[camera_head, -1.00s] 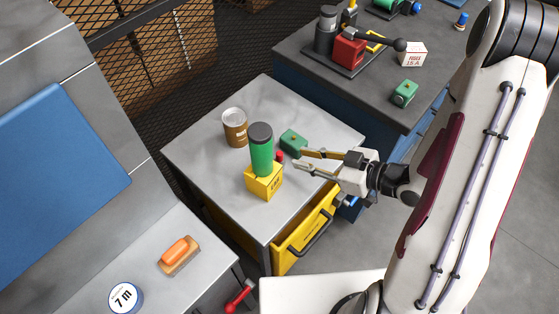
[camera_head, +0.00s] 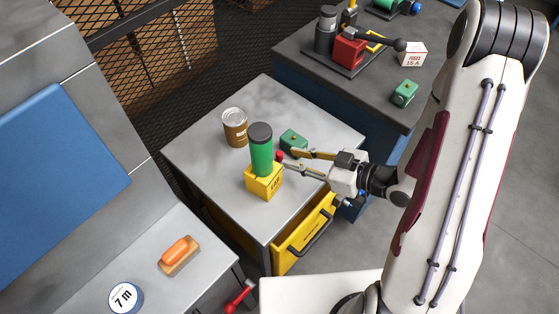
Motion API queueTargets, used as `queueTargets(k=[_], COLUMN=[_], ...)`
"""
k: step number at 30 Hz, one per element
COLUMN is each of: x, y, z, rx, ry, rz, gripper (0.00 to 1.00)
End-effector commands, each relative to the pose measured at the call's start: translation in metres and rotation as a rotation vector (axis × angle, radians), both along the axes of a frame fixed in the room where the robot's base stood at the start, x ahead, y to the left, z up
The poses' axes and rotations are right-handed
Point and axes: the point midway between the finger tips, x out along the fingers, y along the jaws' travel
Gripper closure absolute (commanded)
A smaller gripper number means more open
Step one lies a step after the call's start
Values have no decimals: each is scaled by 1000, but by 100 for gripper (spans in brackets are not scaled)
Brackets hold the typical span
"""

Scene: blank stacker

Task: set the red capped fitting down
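The fitting is a green block (camera_head: 293,140) with a round red cap (camera_head: 279,155), on the grey table top just right of the green cylinder. My gripper (camera_head: 284,158) reaches in from the right, low over the table. Its two fingers are spread apart, with the red cap showing between and just beyond their tips. The green body sits behind the upper finger, which hides its lower edge. I cannot tell whether either finger touches the fitting.
A green cylinder with a dark lid (camera_head: 261,150) stands on a yellow box (camera_head: 263,182), close to the lower fingertip. A brown can (camera_head: 235,127) stands behind. The table's (camera_head: 205,165) left side is clear. A yellow drawer (camera_head: 303,245) stands open in front. Another green fitting (camera_head: 404,92) lies on the dark bench.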

Motion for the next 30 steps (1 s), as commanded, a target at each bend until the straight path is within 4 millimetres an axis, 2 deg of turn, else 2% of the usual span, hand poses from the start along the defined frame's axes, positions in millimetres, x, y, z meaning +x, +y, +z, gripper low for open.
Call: queueTargets(k=[17, 30], x=[3, 16], y=[5, 31], z=[-3, -18], rx=[-1, 0], ry=[1, 1], rz=[0, 2], gripper=[79, 79])
